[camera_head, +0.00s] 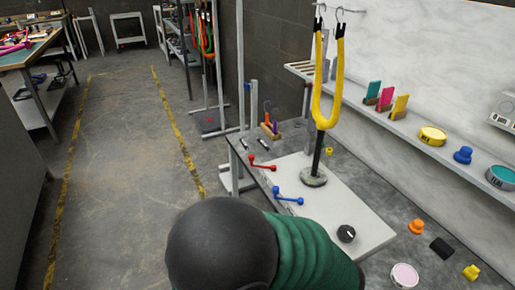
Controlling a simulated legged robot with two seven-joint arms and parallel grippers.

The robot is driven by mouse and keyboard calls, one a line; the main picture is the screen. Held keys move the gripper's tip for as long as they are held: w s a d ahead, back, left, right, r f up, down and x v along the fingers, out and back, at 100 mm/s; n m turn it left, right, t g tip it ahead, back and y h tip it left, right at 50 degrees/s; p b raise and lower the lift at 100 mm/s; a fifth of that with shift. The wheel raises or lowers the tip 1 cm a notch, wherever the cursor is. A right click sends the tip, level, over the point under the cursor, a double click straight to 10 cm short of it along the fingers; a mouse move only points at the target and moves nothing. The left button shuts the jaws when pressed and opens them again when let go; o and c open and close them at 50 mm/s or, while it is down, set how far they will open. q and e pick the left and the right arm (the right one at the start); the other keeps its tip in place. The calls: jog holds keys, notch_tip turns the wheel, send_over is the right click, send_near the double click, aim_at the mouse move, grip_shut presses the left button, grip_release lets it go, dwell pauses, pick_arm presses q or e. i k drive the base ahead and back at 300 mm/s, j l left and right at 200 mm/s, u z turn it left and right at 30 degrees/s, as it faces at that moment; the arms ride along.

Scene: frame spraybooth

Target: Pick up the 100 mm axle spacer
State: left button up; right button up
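I cannot tell for sure which part is the 100 mm axle spacer. Two small dark rods, one (264,143) on the right and one (244,144) on the left, lie at the far left end of the workbench. A yellow fork (326,100) hangs from hooks over the bench, with its dark lower tube reaching down to a round grey base (313,177). Neither of my grippers shows. A dark round shape and a green ribbed one at the bottom hide the near part of the bench.
An orange plug (416,227), black block (441,248) and yellow plug (471,271) stand right. A shelf (405,125) holds coloured parts. The floor at left is clear.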

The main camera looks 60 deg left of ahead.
aim_at(246, 146)
jog(key=u, duration=0.45)
jog(key=j+u, duration=0.15)
jog(key=u, duration=0.35)
jog(key=j+u, duration=0.1)
jog(key=u, duration=0.8)
jog(key=i+j, duration=0.2)
jog(key=i, duration=0.3)
jog(key=i+j+u, duration=0.1)
jog(key=i+j, duration=0.15)
jog(key=i, duration=0.25)
jog(key=i+j, duration=0.15)
jog(key=i, duration=0.35)
jog(key=i+j, duration=0.75)
jog(key=i, duration=0.15)
jog(key=i+j+z, duration=0.1)
jog(key=z, duration=0.35)
jog(key=i+j+z, duration=0.1)
jog(key=z, duration=0.3)
jog(key=i+j+z, duration=0.1)
jog(key=z, duration=0.35)
jog(key=j, duration=0.1)
